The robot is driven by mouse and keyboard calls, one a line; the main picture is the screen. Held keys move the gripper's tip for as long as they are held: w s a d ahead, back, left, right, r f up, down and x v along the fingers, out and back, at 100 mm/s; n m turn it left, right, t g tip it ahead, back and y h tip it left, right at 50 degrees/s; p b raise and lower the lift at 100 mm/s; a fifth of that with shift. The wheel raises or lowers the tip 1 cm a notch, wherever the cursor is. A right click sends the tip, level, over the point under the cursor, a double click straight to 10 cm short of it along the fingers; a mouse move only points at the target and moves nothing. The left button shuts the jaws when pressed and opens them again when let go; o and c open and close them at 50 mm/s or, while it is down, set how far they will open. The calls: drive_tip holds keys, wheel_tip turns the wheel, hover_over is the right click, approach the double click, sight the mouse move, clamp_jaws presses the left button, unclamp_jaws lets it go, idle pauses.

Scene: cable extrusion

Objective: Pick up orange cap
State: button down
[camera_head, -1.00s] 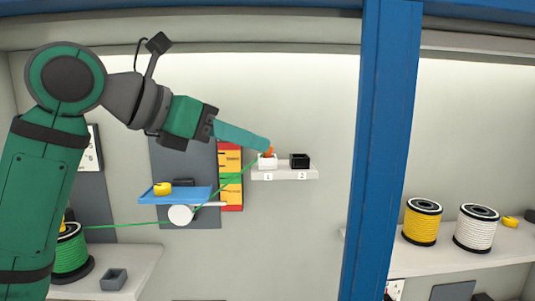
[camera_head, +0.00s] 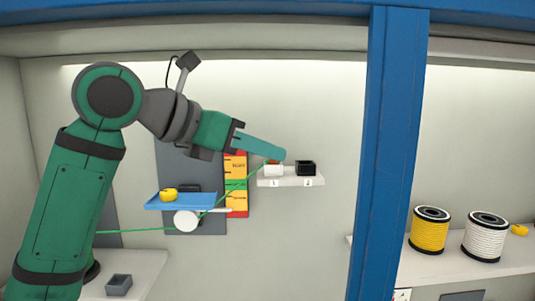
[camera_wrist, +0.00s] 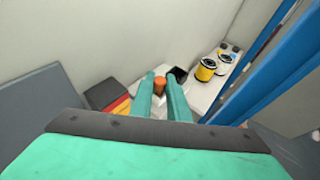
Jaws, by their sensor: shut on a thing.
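The orange cap (camera_wrist: 160,85) sits between the two teal fingers of my gripper (camera_wrist: 162,80) in the wrist view. My gripper (camera_head: 279,155) is shut on it. In the head view, only a small bit of orange (camera_head: 271,161) shows beside the fingertips; the fingers hide the rest. The fingertips are just above the white box (camera_head: 273,171) marked 1 on a small wall shelf. I cannot tell whether the cap is clear of that box.
A black box (camera_head: 305,168) marked 2 stands right beside the white one. A green cable (camera_head: 236,187) runs from a white roller (camera_head: 187,221) up to the white box. A blue tray (camera_head: 180,203) holds a yellow object. A blue post (camera_head: 391,150) stands to the right.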

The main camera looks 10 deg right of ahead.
drive_tip(key=shift+r, duration=0.8)
drive_tip(key=shift+a+f+h, duration=0.2)
drive_tip(key=shift+h, duration=0.1)
drive_tip(key=shift+s+a+t+h, duration=0.15)
drive_tip(key=shift+t+h, duration=0.2)
drive_tip(key=shift+h, duration=0.35)
drive_tip(key=shift+s+a+t+h, duration=0.1)
drive_tip(key=shift+t+h, duration=0.25)
drive_tip(key=shift+h, duration=0.35)
drive_tip(key=shift+a+r, duration=0.1)
drive_tip(key=shift+r, duration=0.1)
wheel_tip(320, 180, up, 6)
drive_tip(key=s+a+f, duration=0.1)
drive_tip(key=a, duration=0.1)
drive_tip(key=s+a+r+y, duration=0.1)
drive_tip(key=s+a, duration=0.3)
drive_tip(key=a, duration=0.5)
drive_tip(key=s+a+r+g+y, duration=0.1)
drive_tip(key=s+a+r, duration=0.3)
drive_tip(key=a, duration=0.6)
drive_tip(key=shift+s+g+y, duration=0.3)
drive_tip(key=shift+y, duration=0.5)
drive_tip(key=shift+d+r, duration=0.1)
